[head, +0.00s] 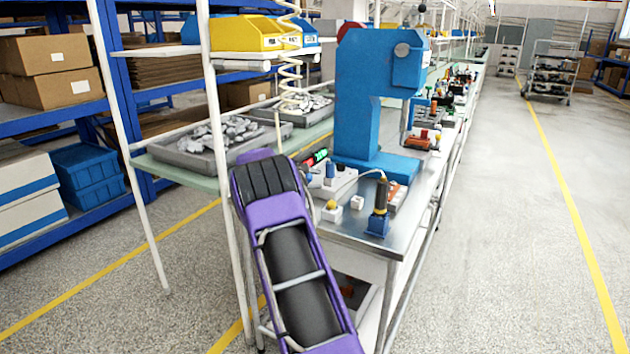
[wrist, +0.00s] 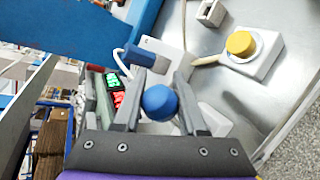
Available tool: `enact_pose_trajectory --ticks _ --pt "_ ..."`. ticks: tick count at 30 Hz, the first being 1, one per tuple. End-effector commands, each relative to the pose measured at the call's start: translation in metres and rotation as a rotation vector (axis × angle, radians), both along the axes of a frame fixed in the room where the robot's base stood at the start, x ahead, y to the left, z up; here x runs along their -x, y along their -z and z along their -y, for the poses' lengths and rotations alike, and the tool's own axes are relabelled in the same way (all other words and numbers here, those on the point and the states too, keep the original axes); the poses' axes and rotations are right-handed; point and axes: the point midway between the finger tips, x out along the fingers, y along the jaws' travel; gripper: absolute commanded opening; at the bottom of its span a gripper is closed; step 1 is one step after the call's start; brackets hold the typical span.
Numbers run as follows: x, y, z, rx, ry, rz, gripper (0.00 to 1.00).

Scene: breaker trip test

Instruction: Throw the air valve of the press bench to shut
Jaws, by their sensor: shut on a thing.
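In the wrist view, a round blue knob (wrist: 160,102) sits between the two grey fingers of my gripper (wrist: 158,108). The fingers are shut on it from both sides. It looks like the handle of the air valve; the valve body below it is hidden by my gripper. In the head view, my purple arm reaches up to the near left corner of the press bench (head: 350,232). My fingers and the blue knob are hidden there behind the arm.
A blue press (head: 360,110) stands on the bench. The right aisle is clear.

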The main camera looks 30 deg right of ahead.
Motion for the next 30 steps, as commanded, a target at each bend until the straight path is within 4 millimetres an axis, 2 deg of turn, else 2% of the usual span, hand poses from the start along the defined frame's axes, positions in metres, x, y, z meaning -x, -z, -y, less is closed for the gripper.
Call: enact_pose_trajectory --ticks 7,8,12,23,26,30 --pt "0.000 0.001 0.000 -0.003 0.000 0.002 0.00" --pt "0.000 0.001 0.000 -0.003 0.000 0.002 0.46" --pt "0.000 0.001 0.000 -0.002 0.000 0.000 0.71" --pt "0.000 -0.001 -0.003 -0.001 -0.001 0.001 0.71" --pt "0.002 -0.006 -0.013 -0.001 -0.003 0.000 0.71" --pt "0.007 -0.018 -0.038 -0.002 -0.005 0.002 0.71"
